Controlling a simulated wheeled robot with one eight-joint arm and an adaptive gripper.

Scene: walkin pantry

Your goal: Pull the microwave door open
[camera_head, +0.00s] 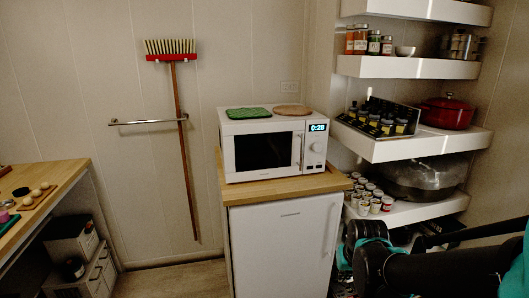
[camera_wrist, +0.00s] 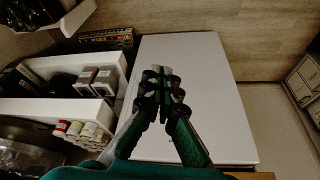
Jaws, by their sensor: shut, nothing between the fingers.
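A white microwave (camera_head: 265,145) stands on the wooden top of a white cabinet in the head view. Its dark-windowed door (camera_head: 264,150) is closed, with an upright handle (camera_head: 298,150) at the door's right edge. My gripper (camera_wrist: 163,75) is shut and empty in the wrist view, over a plain white surface. In the head view my dark arm reaches in from the lower right; the fingertips cannot be made out there. The gripper is apart from the microwave handle.
A green cloth (camera_head: 248,113) and a round wooden board (camera_head: 293,110) lie on the microwave. White shelves (camera_head: 405,148) with bottles, jars and a red pot (camera_head: 446,113) are close on the right. A wooden counter (camera_head: 50,180) stands at left. A broom (camera_head: 180,130) hangs behind.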

